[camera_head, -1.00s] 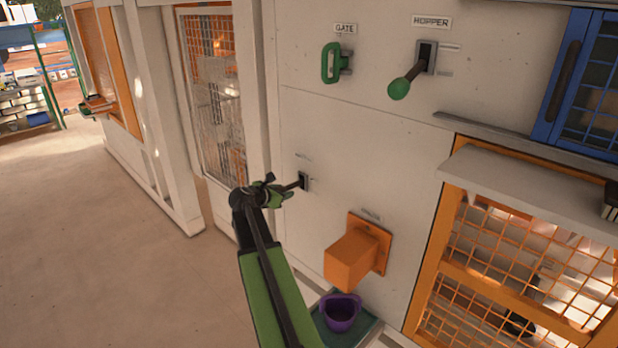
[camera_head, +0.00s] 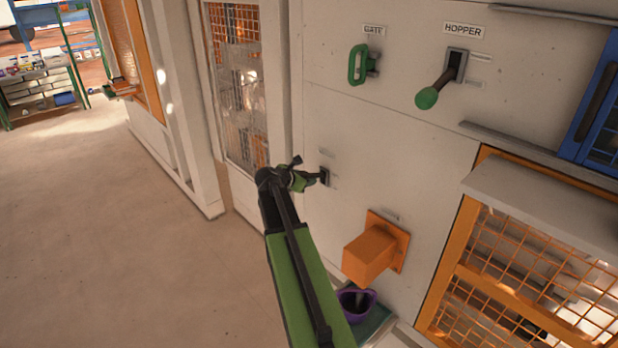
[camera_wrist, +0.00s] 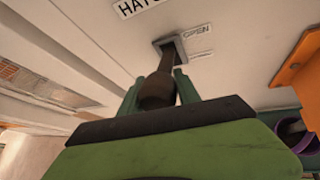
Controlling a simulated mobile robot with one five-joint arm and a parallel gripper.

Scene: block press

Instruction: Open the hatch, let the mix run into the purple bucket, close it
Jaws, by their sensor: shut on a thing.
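My gripper (camera_head: 312,179) is at the hatch lever on the pale wall panel. In the wrist view its two green fingers (camera_wrist: 158,92) are shut on the dark brown handle of the hatch lever (camera_wrist: 157,91). The lever comes out of a grey slot under a partly cut-off label, beside a small word that looks like OPEN. The orange spout (camera_head: 370,255) juts from the wall at lower right. The purple bucket (camera_head: 371,298) stands below it, with dark grey matter inside. Its rim also shows in the wrist view (camera_wrist: 283,127). My arm covers part of the bucket's left side.
A green gate handle (camera_head: 357,65) and a hopper lever with a green knob (camera_head: 427,98) are higher on the wall. An orange mesh guard (camera_head: 510,260) is at right, under a pale ledge. The floor at left is clear.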

